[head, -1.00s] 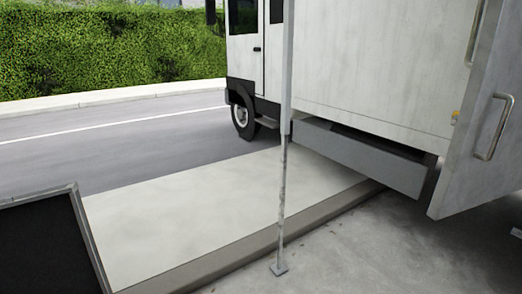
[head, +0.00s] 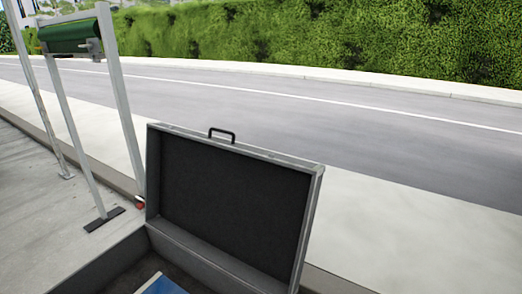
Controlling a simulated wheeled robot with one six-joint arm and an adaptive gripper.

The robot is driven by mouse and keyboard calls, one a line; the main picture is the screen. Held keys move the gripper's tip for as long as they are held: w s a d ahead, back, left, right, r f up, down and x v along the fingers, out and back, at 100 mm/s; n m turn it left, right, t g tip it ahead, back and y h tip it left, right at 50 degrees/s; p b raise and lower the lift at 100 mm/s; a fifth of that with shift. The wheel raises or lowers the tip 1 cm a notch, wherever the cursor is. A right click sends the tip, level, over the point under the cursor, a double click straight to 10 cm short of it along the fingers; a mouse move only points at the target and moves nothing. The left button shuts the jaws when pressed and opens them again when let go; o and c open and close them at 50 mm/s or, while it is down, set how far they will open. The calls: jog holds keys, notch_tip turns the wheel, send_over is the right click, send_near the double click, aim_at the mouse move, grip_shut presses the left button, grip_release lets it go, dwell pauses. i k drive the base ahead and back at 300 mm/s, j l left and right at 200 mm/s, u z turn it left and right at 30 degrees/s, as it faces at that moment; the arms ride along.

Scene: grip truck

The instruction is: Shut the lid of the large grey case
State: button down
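The large grey case stands open in the head view, with its lid (head: 235,207) raised nearly upright. The lid has a dark lining, a grey metal rim and a black handle (head: 222,135) on its top edge. The lower part of the case (head: 97,268) shows at the bottom of the picture, cut off by the frame edge. A blue and white flat thing (head: 165,285) lies inside it, only partly visible. My gripper is not in view.
A metal frame (head: 125,110) with a green roll (head: 70,35) stands left of the case, its foot on the pavement. A small red thing (head: 140,203) is beside the lid's left edge. Pale pavement (head: 400,240) lies clear to the right, with road and hedge behind.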

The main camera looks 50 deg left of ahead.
aim_at(249, 211)
jog(key=i+u, duration=0.25)
jog(key=u, duration=0.2)
jog(key=i+l+u, duration=0.2)
jog(key=u, duration=0.3)
jog(key=i+l+u, duration=0.25)
jog(key=u, duration=0.2)
jog(key=i+l+u, duration=0.2)
jog(key=l+u, duration=0.25)
jog(key=i+l+u, duration=0.5)
jog(key=l, duration=0.15)
